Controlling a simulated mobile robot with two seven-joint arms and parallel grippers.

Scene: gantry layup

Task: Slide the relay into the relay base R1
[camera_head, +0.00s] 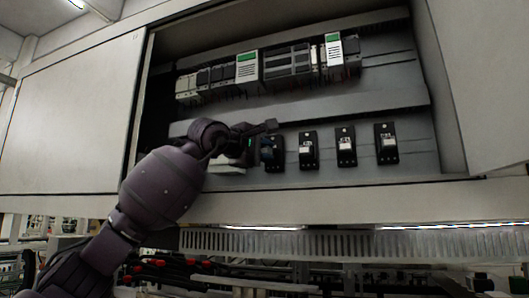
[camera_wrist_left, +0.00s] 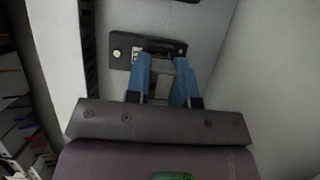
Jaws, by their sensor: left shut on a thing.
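My left gripper (camera_head: 256,148) reaches into the open cabinet from the left, at the left end of a row of dark relay bases. In the left wrist view, its two blue fingers (camera_wrist_left: 162,72) are shut on a small grey block, the relay (camera_wrist_left: 159,88), held between them. Just beyond the fingertips is a dark base (camera_wrist_left: 120,50) with a round screw and a pale label. The fingers hide part of it, so I cannot tell whether the relay touches it. In the head view, the leftmost base (camera_head: 272,152) is right beside the gripper; its label is unreadable.
More bases stand to the right: one (camera_head: 308,150), another (camera_head: 346,148) and a last one (camera_head: 387,144). A rail of modules (camera_head: 287,65) runs above, over a grey duct (camera_head: 370,110). Cabinet doors (camera_head: 70,115) stand open at both sides.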

